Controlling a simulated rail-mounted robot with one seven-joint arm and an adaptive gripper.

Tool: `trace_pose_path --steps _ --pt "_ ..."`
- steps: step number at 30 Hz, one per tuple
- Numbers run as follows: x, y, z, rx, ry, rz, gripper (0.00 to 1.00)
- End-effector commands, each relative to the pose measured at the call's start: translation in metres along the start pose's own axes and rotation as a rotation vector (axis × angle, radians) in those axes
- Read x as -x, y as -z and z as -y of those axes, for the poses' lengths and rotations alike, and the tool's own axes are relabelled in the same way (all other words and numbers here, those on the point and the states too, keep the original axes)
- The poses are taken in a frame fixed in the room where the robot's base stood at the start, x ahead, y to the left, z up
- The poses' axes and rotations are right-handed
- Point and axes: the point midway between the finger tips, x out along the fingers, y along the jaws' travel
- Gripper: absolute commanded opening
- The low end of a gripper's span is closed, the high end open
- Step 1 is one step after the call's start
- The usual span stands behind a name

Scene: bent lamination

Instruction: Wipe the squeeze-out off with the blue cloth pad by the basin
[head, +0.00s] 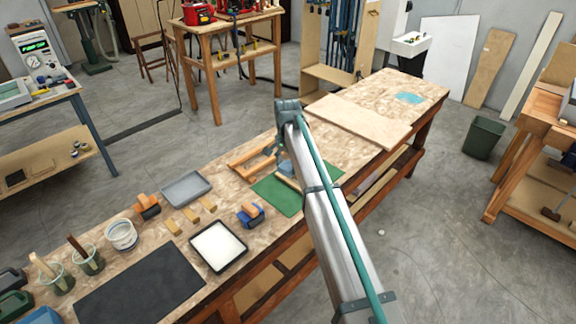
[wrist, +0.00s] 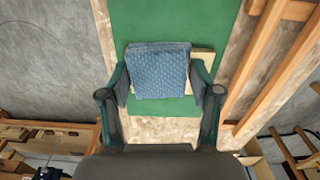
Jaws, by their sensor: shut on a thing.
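My gripper (wrist: 160,88) is shut on the blue cloth pad (wrist: 160,70), which sits between its two fingers over the green mat (wrist: 145,20). A strip of pale wood (wrist: 203,60) shows behind the pad's right side and below it; the pad hides its middle. I cannot tell whether the pad touches the wood. In the head view the pad (head: 286,167) shows small beside my arm, above the green mat (head: 278,197). A grey basin (head: 187,187) stands on the bench to the left. Squeeze-out cannot be made out in either view.
A wooden frame (head: 243,163) lies beside the mat. To the left are small wood blocks (head: 190,214), a blue and orange tool (head: 250,214), a black tray with white contents (head: 218,246) and a white tub (head: 121,235). A plywood sheet (head: 358,120) lies farther along the bench.

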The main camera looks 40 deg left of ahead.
Motion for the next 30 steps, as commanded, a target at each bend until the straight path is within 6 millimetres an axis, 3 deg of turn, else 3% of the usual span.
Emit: trace_pose_path --steps 14,30 --pt "-0.015 0.003 0.002 -0.050 0.007 -0.005 0.36" --pt "-0.071 0.011 0.002 -0.049 0.006 -0.005 0.36"
